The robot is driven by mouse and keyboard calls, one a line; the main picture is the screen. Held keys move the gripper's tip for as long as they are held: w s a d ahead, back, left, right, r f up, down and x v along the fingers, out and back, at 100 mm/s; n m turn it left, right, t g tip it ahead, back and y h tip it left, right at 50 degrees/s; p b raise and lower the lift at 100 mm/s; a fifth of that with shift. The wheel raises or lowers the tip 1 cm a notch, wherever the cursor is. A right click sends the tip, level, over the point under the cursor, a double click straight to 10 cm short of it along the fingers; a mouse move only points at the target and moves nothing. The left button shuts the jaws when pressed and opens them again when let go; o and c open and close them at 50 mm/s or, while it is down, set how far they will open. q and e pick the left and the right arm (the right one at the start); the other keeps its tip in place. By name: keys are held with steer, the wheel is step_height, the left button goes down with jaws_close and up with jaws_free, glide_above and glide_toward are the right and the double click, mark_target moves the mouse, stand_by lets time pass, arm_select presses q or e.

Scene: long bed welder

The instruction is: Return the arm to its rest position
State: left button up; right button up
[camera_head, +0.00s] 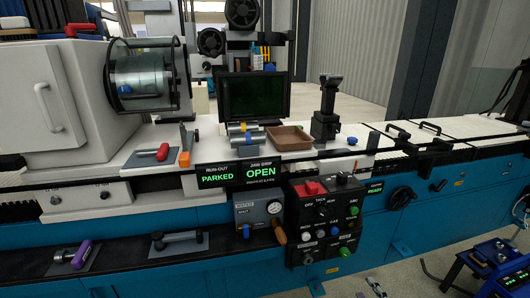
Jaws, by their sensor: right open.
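Only a small part of my right gripper (371,290) shows, at the bottom edge right of the middle. Its grey fingertips are apart with nothing between them, in front of and below the blue welder bed (385,235). It touches nothing that I can see. The rest of my right arm is outside the picture. My left gripper is not in view.
The control box (325,222) with knobs and buttons is on the bed's front. Above are a brown tray (289,138) and a dark monitor (253,97). Several tools lie on the ledges. A blue machine (497,262) stands at lower right.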

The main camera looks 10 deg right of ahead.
steer(key=s+a+f+m+g+h, duration=0.1)
steer(key=s+f+m+g, duration=0.4)
steer(key=f, duration=0.6)
steer(key=s+a+f+m+g+h, duration=0.1)
steer(key=s+a+f+m+g, duration=0.15)
steer(key=s+f, duration=0.65)
steer(key=s+a+f+m+g, duration=0.1)
steer(key=s+f+m+g, duration=0.35)
steer(key=f, duration=0.75)
steer(key=s+a+f+m+g, duration=0.35)
steer(key=s+a+f, duration=0.2)
steer(key=s, duration=0.45)
arm_select(q)
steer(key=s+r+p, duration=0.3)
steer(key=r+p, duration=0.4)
steer(key=p, duration=0.1)
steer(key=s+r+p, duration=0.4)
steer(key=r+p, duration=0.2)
steer(key=p, duration=0.3)
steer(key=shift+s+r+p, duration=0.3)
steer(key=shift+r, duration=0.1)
arm_select(e)
steer(key=s+r, duration=0.8)
steer(key=r, duration=0.6)
steer(key=shift+g, duration=0.45)
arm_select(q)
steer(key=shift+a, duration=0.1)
arm_select(e)
steer(key=shift+s+a, duration=0.1)
